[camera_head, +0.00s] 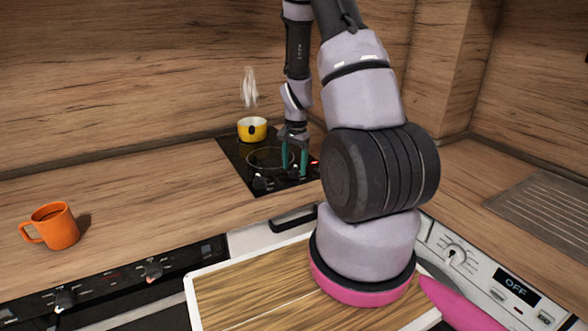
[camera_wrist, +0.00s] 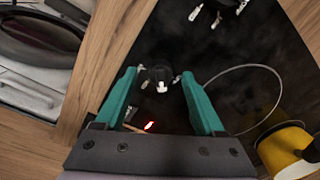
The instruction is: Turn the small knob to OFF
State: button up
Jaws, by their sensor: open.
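A black hob (camera_head: 232,157) has two dark knobs along its front edge. The right knob (camera_head: 293,173) sits close to a lit red light (camera_head: 314,162). My gripper (camera_head: 294,167) points down at this knob, with its green fingers open and apart. In the wrist view the knob (camera_wrist: 158,73) lies between the fingertips of my gripper (camera_wrist: 160,76), with a gap on each side. A white mark on it points toward the palm. The left knob (camera_head: 262,182) is clear of the fingers. Its lettering is too small to read.
A yellow pot (camera_head: 252,130) steams at the back of the hob. An orange mug (camera_head: 56,226) stands on the left counter. Oven knobs (camera_head: 64,300) and a washing machine dial (camera_head: 455,256) are in front. A wooden board (camera_head: 250,297) lies below my arm.

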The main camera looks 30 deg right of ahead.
jog(key=shift+f, duration=0.75)
grip_shut()
jog(key=shift+n, duration=0.4)
jog(key=n, duration=0.8)
jog(key=shift+d+n+g, duration=0.1)
jog(key=shift+n+g, duration=0.2)
jog(key=shift+n, duration=0.4)
